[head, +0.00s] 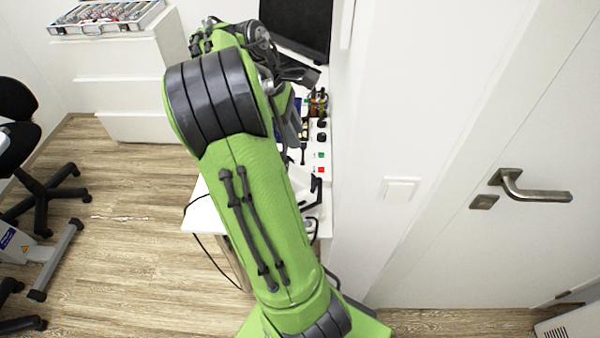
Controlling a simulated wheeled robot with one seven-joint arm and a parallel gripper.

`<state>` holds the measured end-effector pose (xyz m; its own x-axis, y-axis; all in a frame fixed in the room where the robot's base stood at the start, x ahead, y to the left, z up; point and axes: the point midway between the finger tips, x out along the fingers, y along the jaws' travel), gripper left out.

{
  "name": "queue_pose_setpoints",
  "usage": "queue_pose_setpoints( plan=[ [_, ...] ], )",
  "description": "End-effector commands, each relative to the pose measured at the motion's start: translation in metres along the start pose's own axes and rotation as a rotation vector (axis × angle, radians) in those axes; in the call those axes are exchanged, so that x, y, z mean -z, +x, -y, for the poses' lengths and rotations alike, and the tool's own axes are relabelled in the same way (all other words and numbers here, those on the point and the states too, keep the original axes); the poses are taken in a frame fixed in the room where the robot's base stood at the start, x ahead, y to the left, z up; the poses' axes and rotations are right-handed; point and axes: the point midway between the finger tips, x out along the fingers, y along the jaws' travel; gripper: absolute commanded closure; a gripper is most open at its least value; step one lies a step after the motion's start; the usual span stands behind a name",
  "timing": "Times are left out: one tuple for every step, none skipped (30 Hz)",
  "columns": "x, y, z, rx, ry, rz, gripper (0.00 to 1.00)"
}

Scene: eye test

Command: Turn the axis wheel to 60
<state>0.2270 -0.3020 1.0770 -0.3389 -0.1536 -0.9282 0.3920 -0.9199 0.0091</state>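My green arm (255,190) fills the middle of the head view and reaches away over a white table (208,212). Its far end bends down behind the upper elbow, near a black monitor. I cannot make out my gripper; the arm hides it or it blends with dark parts there. I cannot pick out the axis wheel either. A small cluster of instruments (318,103) and black knobs (321,137) shows on the narrow strip of table right of the arm, too small to read.
A black monitor (295,25) stands at the back. An open lens case (108,17) sits on a white cabinet (122,82) at upper left. Black chairs (40,185) stand left. A white wall and door (520,235) close off the right. Wooden floor (120,240) is free at left.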

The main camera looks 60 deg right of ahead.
Motion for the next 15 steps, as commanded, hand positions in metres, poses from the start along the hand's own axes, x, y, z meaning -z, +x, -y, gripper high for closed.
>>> queue_pose_setpoints(
  plan=[
    [-0.001,0.003,-0.002,0.007,-0.005,0.009,0.62],
    [-0.002,0.004,-0.003,0.008,-0.007,0.011,0.62],
    [-0.002,0.007,-0.003,0.009,-0.008,0.012,0.62],
    [-0.002,0.01,-0.003,0.01,-0.009,0.012,0.62],
    [-0.002,0.015,-0.003,0.01,-0.009,0.012,0.62],
    [-0.001,0.022,-0.003,0.011,-0.009,0.011,0.62],
    [-0.001,0.029,-0.002,0.011,-0.009,0.011,0.62],
    [-0.001,0.037,-0.002,0.011,-0.009,0.011,0.62],
    [0.0,0.048,-0.002,0.011,-0.009,0.011,0.62],
    [0.0,0.055,-0.002,0.011,-0.009,0.01,0.62],
    [0.0,0.063,-0.002,0.011,-0.009,0.011,0.62],
    [0.0,0.073,-0.002,0.011,-0.009,0.01,0.62],
    [-0.001,0.081,-0.002,0.011,-0.008,0.011,0.62],
    [0.0,0.089,-0.002,0.011,-0.009,0.011,0.62],
    [0.0,0.099,-0.001,0.011,-0.009,0.01,0.62]
  ],
)
